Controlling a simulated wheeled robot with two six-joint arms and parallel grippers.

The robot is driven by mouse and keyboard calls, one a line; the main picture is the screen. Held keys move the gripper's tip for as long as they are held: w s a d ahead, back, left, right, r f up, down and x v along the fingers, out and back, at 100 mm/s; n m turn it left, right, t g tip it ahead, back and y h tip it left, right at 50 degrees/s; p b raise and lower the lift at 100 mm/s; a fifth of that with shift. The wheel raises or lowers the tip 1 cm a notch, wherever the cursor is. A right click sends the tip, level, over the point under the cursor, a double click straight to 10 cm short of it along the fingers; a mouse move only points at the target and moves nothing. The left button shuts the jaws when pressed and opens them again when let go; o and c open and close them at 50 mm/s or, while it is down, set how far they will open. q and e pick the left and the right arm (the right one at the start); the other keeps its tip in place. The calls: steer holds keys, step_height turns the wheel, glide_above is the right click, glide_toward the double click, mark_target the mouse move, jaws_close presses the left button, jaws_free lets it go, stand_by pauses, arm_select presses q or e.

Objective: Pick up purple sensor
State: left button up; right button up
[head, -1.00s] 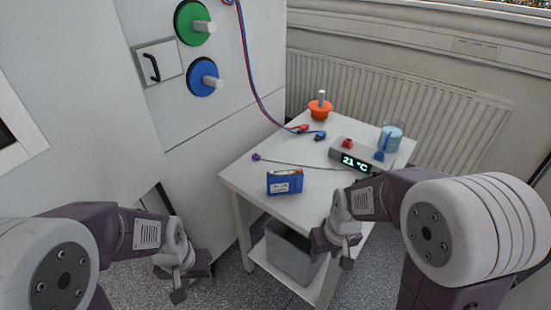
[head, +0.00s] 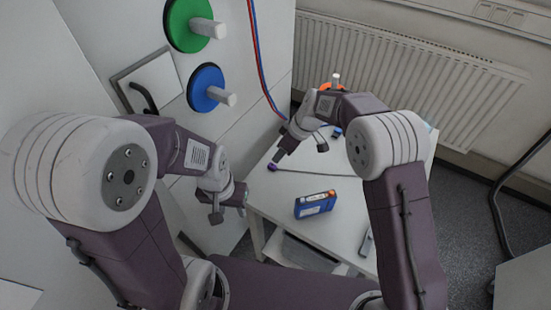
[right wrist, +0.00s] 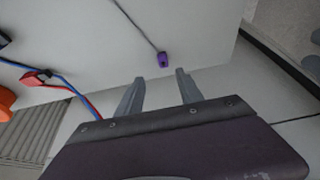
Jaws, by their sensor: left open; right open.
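The purple sensor (head: 272,167) lies near the left edge of the white table, with its thin grey cable running right along the tabletop. In the right wrist view the purple sensor (right wrist: 162,59) is just beyond the fingertips, between their lines and slightly to the left of the right finger. My right gripper (right wrist: 157,82) is open and empty; in the head view it (head: 299,151) hangs over the table close to the sensor. My left gripper (head: 229,208) is open and empty, left of the table beside the cabinet. My right arm hides the cable's far end.
Red and blue cables (right wrist: 76,94) with a red connector (right wrist: 38,77) lie on the table, left in the wrist view. An orange object (head: 328,86) is at the back. The white cabinet borders the left side.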

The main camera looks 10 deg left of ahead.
mark_target(272, 165)
steer(key=shift+s+a+f, duration=0.25)
steer(key=shift+s+f, duration=0.1)
steer(key=shift+f, duration=0.1)
steer(key=shift+s+a+f, duration=0.25)
steer(key=shift+s+f, duration=0.05)
steer(key=shift+f, duration=0.15)
steer(key=x, duration=0.5)
steer(key=shift+w+d+f+p, duration=0.1)
steer(key=shift+w+f+p, duration=0.05)
steer(key=shift+w+p, duration=0.15)
steer(key=shift+a+f, duration=0.2)
steer(key=shift+f, duration=0.15)
steer(key=shift+w+f, duration=0.2)
jaws_close()
